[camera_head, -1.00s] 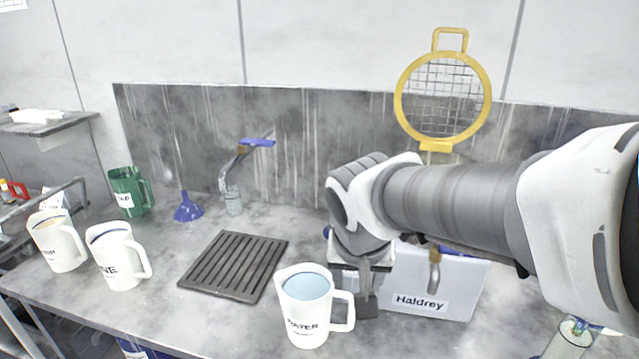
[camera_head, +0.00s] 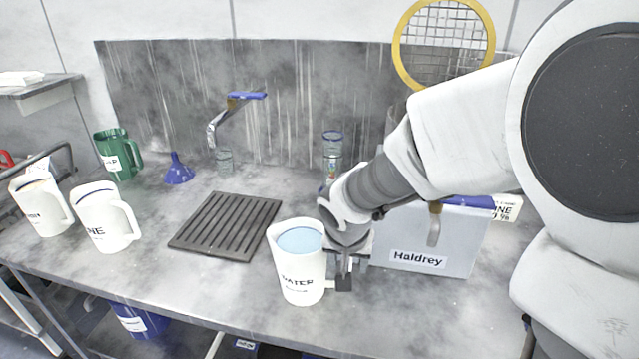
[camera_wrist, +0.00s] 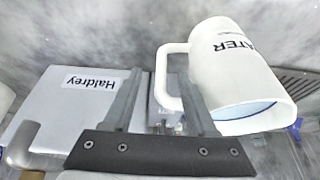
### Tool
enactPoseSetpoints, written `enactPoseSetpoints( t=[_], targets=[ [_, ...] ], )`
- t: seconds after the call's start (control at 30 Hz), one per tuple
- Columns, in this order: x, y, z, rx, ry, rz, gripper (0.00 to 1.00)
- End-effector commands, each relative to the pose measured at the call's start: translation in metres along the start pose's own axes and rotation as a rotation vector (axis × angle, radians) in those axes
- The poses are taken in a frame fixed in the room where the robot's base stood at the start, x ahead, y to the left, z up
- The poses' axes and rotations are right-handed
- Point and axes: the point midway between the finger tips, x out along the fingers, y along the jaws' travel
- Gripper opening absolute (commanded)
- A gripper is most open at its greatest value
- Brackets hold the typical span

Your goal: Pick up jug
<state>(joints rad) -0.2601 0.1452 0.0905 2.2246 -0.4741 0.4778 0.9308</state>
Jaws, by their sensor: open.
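The white jug marked WATER (camera_head: 300,275) stands upright on the grey counter and holds pale blue liquid. In the wrist view the jug (camera_wrist: 235,75) shows with its handle toward my gripper. My gripper (camera_head: 343,277) is at the handle side of this jug and is open. In the wrist view, the handle's outer bar appears between the two fingers of my gripper (camera_wrist: 158,75), with the right finger over the handle's opening. I cannot tell how deep the fingers reach. In the head view my gripper hides most of the handle.
A grey box labelled Haldrey (camera_head: 430,240) stands close right of my gripper. A dark slatted drain mat (camera_head: 225,226) lies left of the jug. Two white jugs (camera_head: 105,218) (camera_head: 40,205), a green jug (camera_head: 118,155) and a blue funnel (camera_head: 178,170) stand farther left. A clear bottle (camera_head: 332,155) stands behind.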

Motion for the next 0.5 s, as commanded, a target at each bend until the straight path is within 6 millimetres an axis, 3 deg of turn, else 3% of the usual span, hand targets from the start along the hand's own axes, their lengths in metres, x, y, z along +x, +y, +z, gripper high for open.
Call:
enactPoseSetpoints(
  t=[0.27, 0.5],
  targets=[
    [0.021, -0.001, 0.001, -0.001, -0.001, 0.000, 0.57],
    [0.055, -0.002, 0.004, 0.000, -0.001, 0.000, 0.57]
  ],
)
